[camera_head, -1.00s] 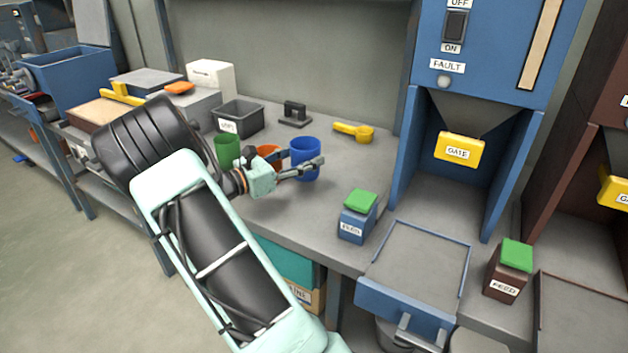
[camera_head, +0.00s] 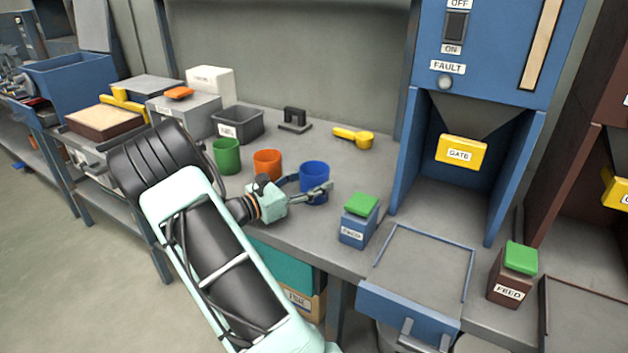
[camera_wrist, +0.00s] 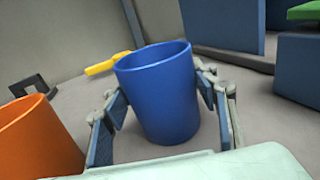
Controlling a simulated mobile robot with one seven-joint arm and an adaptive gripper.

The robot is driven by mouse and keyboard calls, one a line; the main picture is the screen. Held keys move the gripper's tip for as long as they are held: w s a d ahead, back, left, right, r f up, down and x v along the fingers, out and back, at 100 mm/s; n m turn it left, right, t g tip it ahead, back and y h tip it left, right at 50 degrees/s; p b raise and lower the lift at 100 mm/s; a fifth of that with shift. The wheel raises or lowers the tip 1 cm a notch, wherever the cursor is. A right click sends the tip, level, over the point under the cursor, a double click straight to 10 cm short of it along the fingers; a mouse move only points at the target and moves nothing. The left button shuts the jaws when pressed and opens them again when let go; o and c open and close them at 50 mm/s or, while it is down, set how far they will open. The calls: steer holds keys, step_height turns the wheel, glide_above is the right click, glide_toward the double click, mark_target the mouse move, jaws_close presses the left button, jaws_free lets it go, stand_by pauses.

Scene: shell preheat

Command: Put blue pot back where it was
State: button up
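The blue pot (camera_head: 314,172) is at the right end of a row of pots on the grey bench, close to the bench's front. My gripper (camera_head: 312,187) has a finger on either side of it and appears shut on it. In the wrist view the blue pot (camera_wrist: 160,95) stands nearly upright between the two fingers, its open rim facing up. I cannot tell whether its base touches the bench.
An orange pot (camera_head: 267,163) and a green pot (camera_head: 227,156) stand to its left. A blue feed box (camera_head: 352,234) with a green top is close on the right. A yellow scoop (camera_head: 354,138) and a black bin (camera_head: 238,122) lie behind. Bare bench shows behind the blue pot.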

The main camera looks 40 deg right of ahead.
steer(key=shift+o, duration=1.4)
steer(key=shift+r, duration=0.15)
steer(key=shift+a, duration=0.35)
steer(key=a+p, duration=0.2)
steer(key=a, duration=0.9)
steer(key=shift+a, duration=0.2)
steer(key=shift+r, duration=0.1)
